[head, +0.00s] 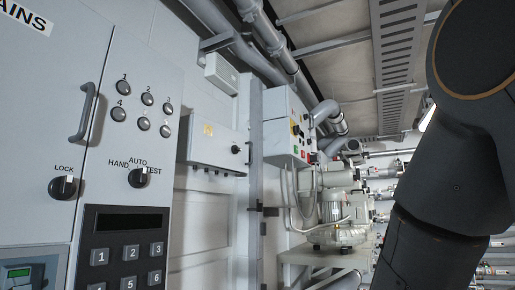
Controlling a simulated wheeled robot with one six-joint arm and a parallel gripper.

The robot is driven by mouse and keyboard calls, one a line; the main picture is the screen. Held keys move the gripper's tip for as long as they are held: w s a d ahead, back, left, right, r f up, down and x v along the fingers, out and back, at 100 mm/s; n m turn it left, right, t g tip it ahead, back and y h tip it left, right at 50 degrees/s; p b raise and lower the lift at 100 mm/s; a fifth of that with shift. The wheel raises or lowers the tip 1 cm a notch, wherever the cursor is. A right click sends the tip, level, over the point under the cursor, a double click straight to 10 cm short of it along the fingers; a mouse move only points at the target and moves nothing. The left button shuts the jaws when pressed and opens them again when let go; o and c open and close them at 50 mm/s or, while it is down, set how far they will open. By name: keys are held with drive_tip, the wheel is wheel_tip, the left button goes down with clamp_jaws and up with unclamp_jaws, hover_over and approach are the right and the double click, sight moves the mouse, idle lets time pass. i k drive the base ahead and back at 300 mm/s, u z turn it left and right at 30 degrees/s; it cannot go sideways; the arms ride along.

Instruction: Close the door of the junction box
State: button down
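A shallow light-grey wall box (215,150) with a yellow label and a dark knob on its right side hangs in the middle of the head view, just right of the large control cabinet. It looks like the junction box, but no name on it can be read. I cannot tell whether its door is open or how far. No inside of it shows clearly. My gripper is not in view; only dark links of my arm show at the right edge, well apart from the box.
The grey control cabinet (115,55) with a handle, knobs and keypad fills the left. Another box (285,122) with coloured buttons stands farther back, beside a motor-like machine (341,210). Pipes (270,35) run overhead.

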sight(211, 143)
drive_tip(key=z, duration=0.85)
drive_tip(key=i, duration=0.95)
drive_tip(key=z, duration=0.15)
